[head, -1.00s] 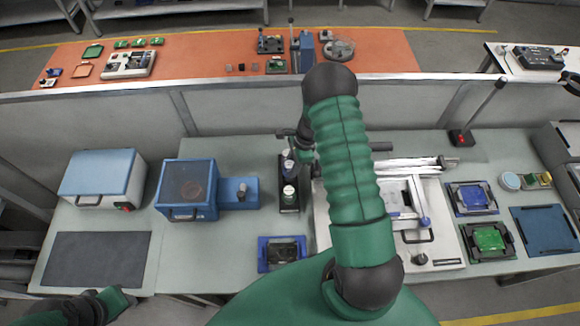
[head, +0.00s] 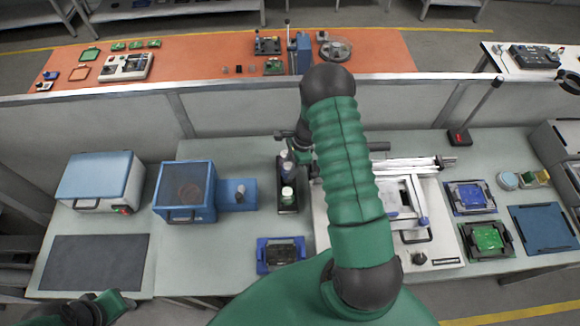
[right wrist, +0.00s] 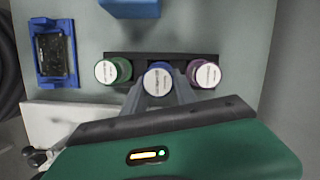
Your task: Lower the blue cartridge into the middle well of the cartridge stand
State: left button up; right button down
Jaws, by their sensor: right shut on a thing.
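The black cartridge stand (head: 289,209) is left of my right arm in the head view; it also shows in the right wrist view (right wrist: 135,57). A green cartridge (right wrist: 113,71) and a purple cartridge (right wrist: 204,73) stand in its two end wells. The blue cartridge (right wrist: 157,77) is upright between them, in line with the middle well. Its white-topped cap looks larger than the others. My right gripper (right wrist: 158,92) is shut on it. The cartridge's lower end is hidden, so its depth is unclear. My left gripper (head: 92,308) is at the lower left, its fingers unclear.
A blue tray with a dark part (head: 281,255) lies in front of the stand. A white fixture (head: 440,220) is to the right, partly behind my arm.

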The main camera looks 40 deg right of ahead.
pick_arm(q)
jog(key=shift+a, duration=0.1)
pick_arm(e)
jog(key=shift+a, duration=0.15)
jog(key=shift+a, duration=0.15)
jog(key=shift+a+f, duration=0.2)
pick_arm(q)
jog(key=shift+a+f+b, duration=0.15)
jog(key=shift+f+b, duration=0.3)
pick_arm(e)
jog(key=shift+f, duration=0.4)
pick_arm(q)
jog(key=shift+f, duration=0.1)
pick_arm(e)
jog(key=shift+a+f, duration=0.1)
jog(key=shift+f+b, duration=0.45)
pick_arm(q)
jog(key=shift+f, duration=0.35)
